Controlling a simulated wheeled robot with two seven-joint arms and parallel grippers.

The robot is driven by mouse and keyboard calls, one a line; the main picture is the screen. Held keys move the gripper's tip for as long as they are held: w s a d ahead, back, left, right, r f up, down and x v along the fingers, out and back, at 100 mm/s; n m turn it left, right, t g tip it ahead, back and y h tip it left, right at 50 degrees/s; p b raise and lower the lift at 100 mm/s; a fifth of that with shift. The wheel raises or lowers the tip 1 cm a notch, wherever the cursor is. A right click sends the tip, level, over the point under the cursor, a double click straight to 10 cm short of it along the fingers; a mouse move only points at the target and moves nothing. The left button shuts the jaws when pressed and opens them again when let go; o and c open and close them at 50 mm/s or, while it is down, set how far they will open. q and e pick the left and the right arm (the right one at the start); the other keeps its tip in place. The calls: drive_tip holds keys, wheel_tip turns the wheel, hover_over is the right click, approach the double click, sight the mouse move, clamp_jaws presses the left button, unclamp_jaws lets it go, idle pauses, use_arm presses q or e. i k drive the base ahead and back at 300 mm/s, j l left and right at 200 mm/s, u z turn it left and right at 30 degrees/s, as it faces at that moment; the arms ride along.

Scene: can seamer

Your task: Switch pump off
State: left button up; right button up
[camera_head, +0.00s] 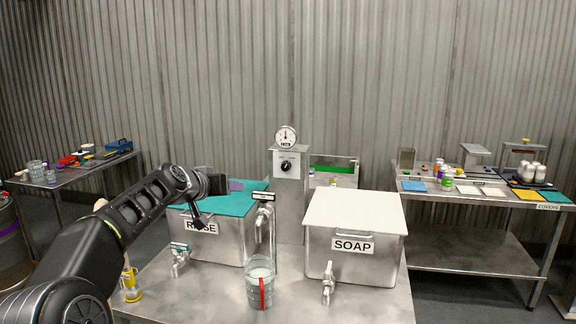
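A grey metal column (289,207) stands between the two tanks. A black rotary knob (287,167) is on a pale plate on its upper front; the small lettering above the knob is too small to read. A round white gauge (286,137) sits on top of the column. My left arm reaches in from the lower left, and its gripper (208,205) is over the front of the RINSE tank, left of the knob and apart from it. The finger gap is not clear. My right gripper is not in view.
The RINSE tank (222,248) has a teal lid; the SOAP tank (353,255) has a white lid. Both have front taps. A glass jar (261,284) with a red stripe stands in front of the column. Side tables (470,262) hold small items.

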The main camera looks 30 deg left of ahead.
sight(286, 166)
drive_tip(key=i+j, duration=0.2)
drive_tip(key=i, duration=0.4)
drive_tip(key=i+j, duration=0.15)
drive_tip(key=i, duration=0.4)
